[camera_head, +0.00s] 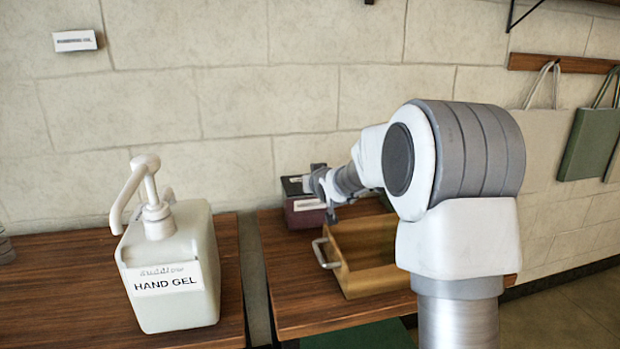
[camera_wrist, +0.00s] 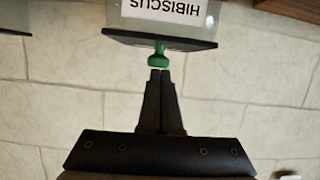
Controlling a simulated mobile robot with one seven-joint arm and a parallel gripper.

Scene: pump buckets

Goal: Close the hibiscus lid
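The hibiscus container (camera_wrist: 130,9) carries a white HIBISCUS label, upside down at the top of the wrist view. Its dark lid (camera_wrist: 190,41) has a green knob (camera_wrist: 159,57). I cannot tell whether the lid is fully seated. My gripper (camera_wrist: 161,73) has its fingers close together, with their tips right by the knob; no knob shows between them. In the head view my gripper (camera_head: 326,186) is small, beside a maroon container (camera_head: 302,217) with a white label and a dark top. My arm hides part of that area.
A wooden tray (camera_head: 345,270) with a metal handle stands in front of the maroon container on the right table. A hand gel pump bottle (camera_head: 180,300) stands on the left table. The stone wall (camera_head: 240,100) is close behind. Bags (camera_head: 590,145) hang at right.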

